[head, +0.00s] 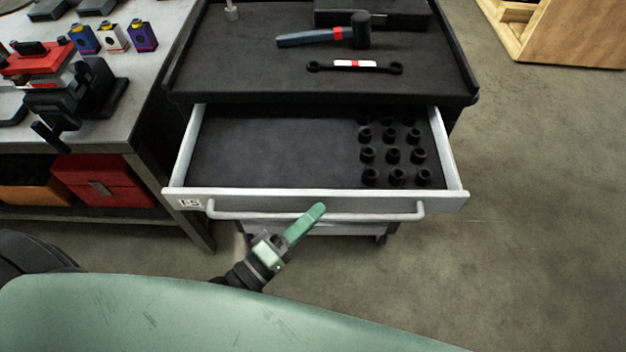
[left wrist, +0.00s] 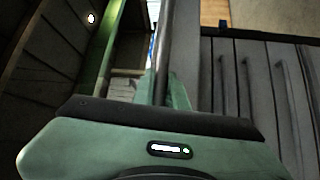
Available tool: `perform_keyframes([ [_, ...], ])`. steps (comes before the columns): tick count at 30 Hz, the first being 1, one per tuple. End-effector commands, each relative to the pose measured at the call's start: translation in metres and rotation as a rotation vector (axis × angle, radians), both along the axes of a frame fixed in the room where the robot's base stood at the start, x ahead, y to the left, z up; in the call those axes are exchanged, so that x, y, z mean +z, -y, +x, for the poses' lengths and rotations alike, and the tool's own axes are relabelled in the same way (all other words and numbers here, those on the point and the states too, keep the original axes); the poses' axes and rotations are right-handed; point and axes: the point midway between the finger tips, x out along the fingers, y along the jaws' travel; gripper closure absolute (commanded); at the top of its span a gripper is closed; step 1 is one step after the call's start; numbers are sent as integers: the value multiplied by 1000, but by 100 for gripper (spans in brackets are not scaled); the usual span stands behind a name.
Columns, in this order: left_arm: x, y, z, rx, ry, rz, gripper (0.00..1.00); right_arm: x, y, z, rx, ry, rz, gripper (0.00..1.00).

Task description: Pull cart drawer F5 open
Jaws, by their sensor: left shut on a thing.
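The cart drawer (head: 270,150) stands pulled out from the cart, with its inside in plain view. Its white front carries a small label (head: 188,203) at the left end, too blurred to read for certain. A pale bar handle (head: 240,216) runs along the front. My left gripper (head: 316,212) is shut on the handle near its middle, with one green finger showing above it. In the left wrist view the bar (left wrist: 163,50) runs between my green fingers. My right gripper is in neither view.
Several dark sockets (head: 391,155) stand in the drawer's right part. A hammer (head: 325,37) and a wrench (head: 355,66) lie on the cart top (head: 230,70). A workbench (head: 135,100) stands close on the left. Floor to the right is clear.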

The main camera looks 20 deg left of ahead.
Motion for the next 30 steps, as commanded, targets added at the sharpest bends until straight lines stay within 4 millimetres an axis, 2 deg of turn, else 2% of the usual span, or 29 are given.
perform_keyframes([
  [3, 0, 4, -15, -2, -3, 2, 100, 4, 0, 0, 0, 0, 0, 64],
  [6, 0, 6, -22, -1, -1, 2, 100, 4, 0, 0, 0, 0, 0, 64],
  [19, -1, 7, -25, -1, 0, 2, 100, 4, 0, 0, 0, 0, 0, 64],
  [20, -1, 7, -25, -1, 0, 2, 78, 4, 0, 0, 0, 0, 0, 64],
  [30, -1, 6, -26, -1, 0, 1, 78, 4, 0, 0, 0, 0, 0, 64],
])
